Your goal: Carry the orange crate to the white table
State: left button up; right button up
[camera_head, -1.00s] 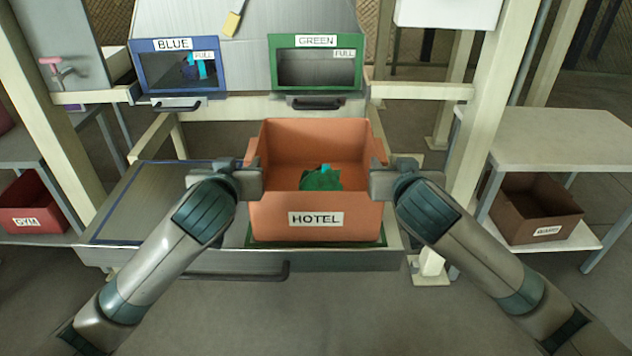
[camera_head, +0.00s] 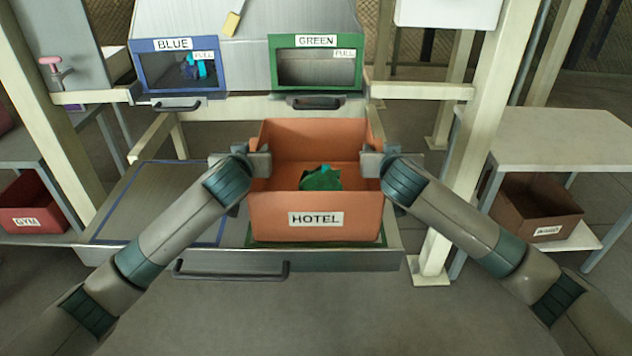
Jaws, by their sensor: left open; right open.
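The orange crate (camera_head: 270,219), labelled HOTEL, stands upright on the green-outlined part of the metal shelf, with a green and teal item (camera_head: 321,179) inside. My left gripper (camera_head: 262,161) is open at the crate's left side wall. My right gripper (camera_head: 370,161) is open at its right side wall. The fingertips overlap the crate's rims, and I cannot tell whether they touch it. A pale whitish table (camera_head: 560,140) stands at the right, its top bare in view; I cannot tell whether it is the white table.
Blue (camera_head: 142,68) and green (camera_head: 274,66) framed bins stand behind the crate. A blue-outlined shelf area (camera_head: 150,195) at left is empty. A red GYM crate (camera_head: 35,195) and a brown crate (camera_head: 535,207) sit on low side shelves. A pale post (camera_head: 478,130) rises right of the crate.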

pick_arm(q)
grip_shut()
pick_arm(e)
grip_shut()
pick_arm(q)
jog(key=shift+r, duration=0.2)
pick_arm(e)
jog(key=shift+r, duration=0.25)
